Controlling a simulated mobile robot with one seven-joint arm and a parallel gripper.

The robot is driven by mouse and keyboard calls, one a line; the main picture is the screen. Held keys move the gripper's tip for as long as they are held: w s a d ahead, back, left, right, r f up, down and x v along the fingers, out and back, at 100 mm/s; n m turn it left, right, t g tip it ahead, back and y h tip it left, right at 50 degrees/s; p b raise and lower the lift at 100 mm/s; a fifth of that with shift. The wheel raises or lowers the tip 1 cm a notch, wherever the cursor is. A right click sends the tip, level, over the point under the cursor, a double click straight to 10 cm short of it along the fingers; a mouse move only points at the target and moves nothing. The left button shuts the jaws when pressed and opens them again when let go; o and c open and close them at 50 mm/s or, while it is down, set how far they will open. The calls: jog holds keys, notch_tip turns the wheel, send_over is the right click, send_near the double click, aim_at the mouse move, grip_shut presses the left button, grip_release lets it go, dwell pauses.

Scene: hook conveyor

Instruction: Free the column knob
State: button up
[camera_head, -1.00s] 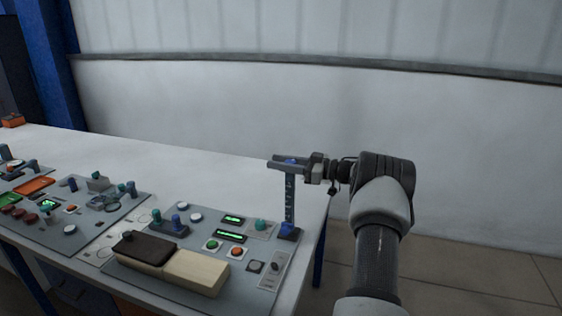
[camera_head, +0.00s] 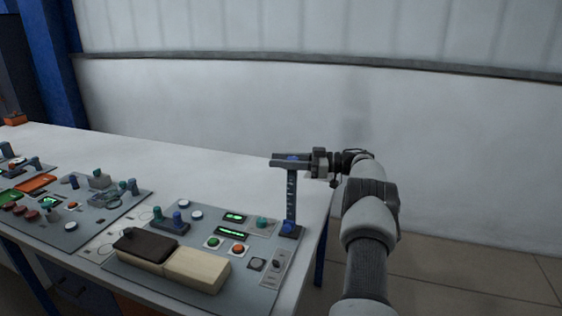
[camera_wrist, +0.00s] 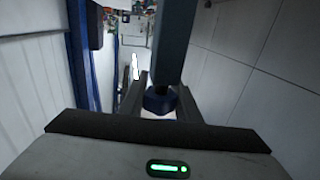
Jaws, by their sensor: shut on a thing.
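The column (camera_head: 292,195) stands upright at the back right corner of the near control panel, with a blue base. Its blue knob (camera_head: 292,158) is at the top. My gripper (camera_head: 280,161) reaches in level from the right and is shut on the knob, with a finger along its near side. In the wrist view the blue knob (camera_wrist: 158,99) sits between the two fingers, and the column (camera_wrist: 174,40) runs from it to the top edge. The exact finger contact is partly hidden.
The near panel (camera_head: 130,275) carries buttons, green displays, a blue two-knob block (camera_head: 171,221) and a dark-and-cream block (camera_head: 197,270). More panels lie to the left. The white table behind (camera_head: 190,160) is clear, with a wall beyond.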

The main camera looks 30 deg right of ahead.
jog(key=o, duration=1.1)
jog(key=shift+c, duration=0.2)
jog(key=v, duration=0.7)
jog(key=shift+s+d, duration=0.15)
jog(key=shift+s, duration=0.05)
